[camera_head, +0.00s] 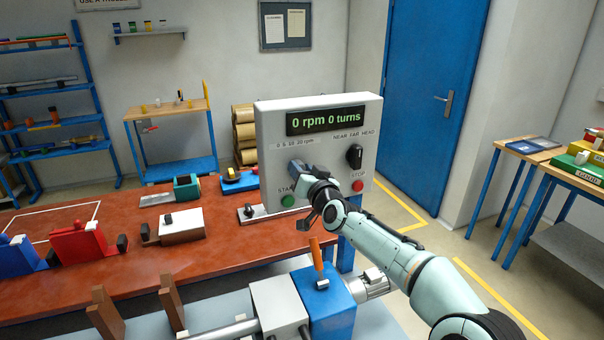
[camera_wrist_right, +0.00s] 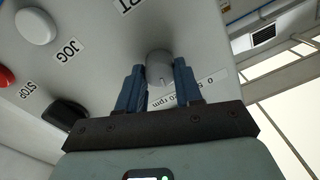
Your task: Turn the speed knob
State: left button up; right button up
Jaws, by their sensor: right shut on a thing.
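The grey control box (camera_head: 272,115) stands at the back edge of the red bench. Its display (camera_head: 325,121) reads "0 rpm 0 turns". My right gripper (camera_head: 297,170) is at the left part of the panel, below the rpm scale label. In the right wrist view the grey round speed knob (camera_wrist_right: 160,69) sits between the two blue fingers of my right gripper (camera_wrist_right: 158,78), which is shut on it. A pale line shows on the knob's face. In the head view the gripper hides the knob. My left gripper is not in view.
On the panel are a black selector knob (camera_head: 354,157), a red STOP button (camera_head: 358,186) and a green START button (camera_head: 288,201). In front stands a blue block (camera_head: 330,305) with an orange-handled lever (camera_head: 315,253). The red bench (camera_head: 200,255) holds several fixtures.

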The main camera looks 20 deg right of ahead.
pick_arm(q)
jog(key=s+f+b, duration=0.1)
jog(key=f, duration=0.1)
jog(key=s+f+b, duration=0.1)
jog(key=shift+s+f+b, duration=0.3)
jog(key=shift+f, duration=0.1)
pick_arm(e)
jog(key=m, duration=1)
jog(key=shift+d, duration=0.1)
jog(key=o, duration=1)
jog(key=shift+o, duration=0.2)
pick_arm(q)
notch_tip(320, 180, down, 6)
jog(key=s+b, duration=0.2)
jog(key=b, duration=0.3)
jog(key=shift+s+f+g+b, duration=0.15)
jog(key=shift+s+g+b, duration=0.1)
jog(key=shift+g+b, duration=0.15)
pick_arm(e)
jog(key=s, duration=1.3)
jog(key=shift+s+a+f, duration=0.15)
jog(key=shift+a+f, duration=0.1)
jog(key=shift+a, duration=0.1)
